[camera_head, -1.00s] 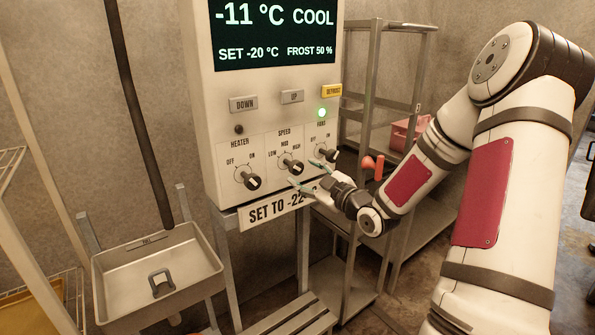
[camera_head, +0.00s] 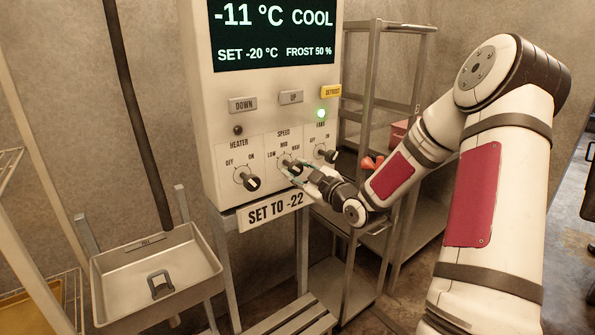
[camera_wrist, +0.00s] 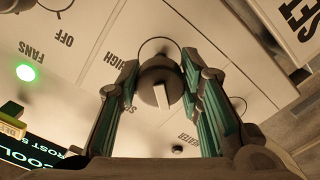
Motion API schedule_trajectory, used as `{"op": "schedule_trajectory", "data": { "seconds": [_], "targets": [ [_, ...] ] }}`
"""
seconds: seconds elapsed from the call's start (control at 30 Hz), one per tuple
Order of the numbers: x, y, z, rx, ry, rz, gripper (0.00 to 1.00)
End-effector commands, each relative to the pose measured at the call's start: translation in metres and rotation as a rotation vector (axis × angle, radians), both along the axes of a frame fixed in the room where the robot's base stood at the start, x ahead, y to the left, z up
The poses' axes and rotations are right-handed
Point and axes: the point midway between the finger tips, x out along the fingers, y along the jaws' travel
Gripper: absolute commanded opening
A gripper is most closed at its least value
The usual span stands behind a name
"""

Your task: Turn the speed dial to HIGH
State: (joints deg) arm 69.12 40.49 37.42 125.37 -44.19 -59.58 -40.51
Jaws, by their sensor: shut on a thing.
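The speed dial (camera_head: 287,164) is a dark round knob on the white control panel (camera_head: 222,128), under the SPEED label with LOW, MID and HIGH marks. My gripper (camera_head: 297,171) is at this knob, coming from the right. In the wrist view, the knob (camera_wrist: 160,84) sits between the two green-padded fingers, which are shut on it. Its white pointer line shows on the knob's face. The HIGH word (camera_wrist: 122,58) lies to the left of the knob there. In the head view, the fingers partly hide the knob.
The heater dial (camera_head: 247,179) is to the left and the fans dial (camera_head: 328,155) to the right, close to my gripper. A green light (camera_head: 321,113) is lit above the fans dial. The SET TO -22 sign (camera_head: 275,213) hangs just below. A metal rack (camera_head: 376,85) stands behind.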

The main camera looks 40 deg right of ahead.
Motion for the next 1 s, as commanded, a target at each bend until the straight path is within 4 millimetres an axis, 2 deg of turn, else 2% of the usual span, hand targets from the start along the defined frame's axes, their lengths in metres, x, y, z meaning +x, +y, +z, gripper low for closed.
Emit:
{"op": "schedule_trajectory", "data": {
  "seconds": [0.37,1.0],
  "targets": [
    [-0.0007,0.0009,0.0008,0.101,0.005,0.001,0.06],
    [-0.0022,0.0024,0.0011,0.672,0.025,0.001,0.06]
  ]
}}
